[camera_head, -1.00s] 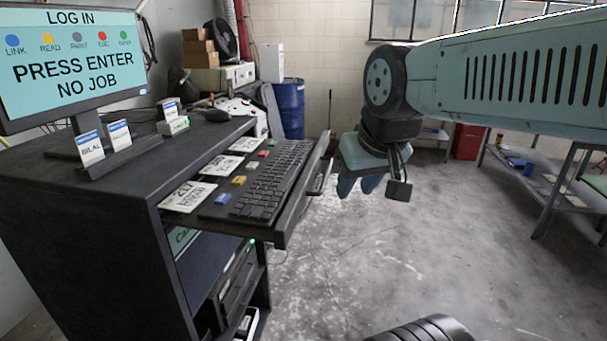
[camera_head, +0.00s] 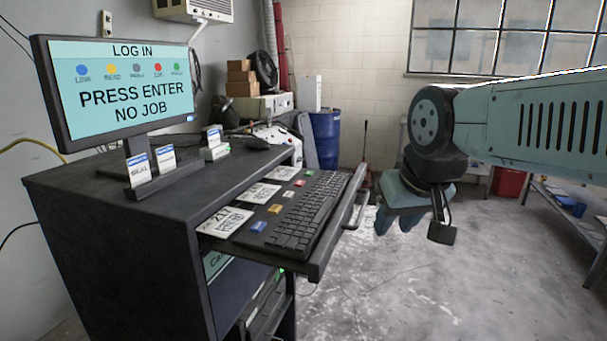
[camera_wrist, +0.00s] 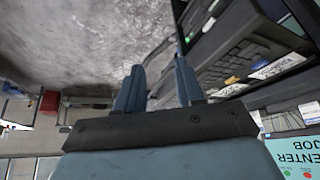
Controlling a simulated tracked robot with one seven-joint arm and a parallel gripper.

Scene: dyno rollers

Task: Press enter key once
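A black keyboard (camera_head: 305,215) lies on the pulled-out tray of a dark cabinet. It also shows in the wrist view (camera_wrist: 235,52). The enter key cannot be told apart at this size. A monitor (camera_head: 120,85) on the cabinet reads "LOG IN", "PRESS ENTER", "NO JOB". My gripper (camera_head: 390,220) hangs to the right of the tray, apart from the keyboard. In the wrist view my gripper (camera_wrist: 158,85) has its two fingers spread with a gap and nothing between them.
Coloured keys, including blue (camera_head: 258,228) and orange (camera_head: 275,208), and printed cards lie beside the keyboard. The tray has a front handle (camera_head: 358,210). Small labelled cards (camera_head: 140,172) stand before the monitor.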

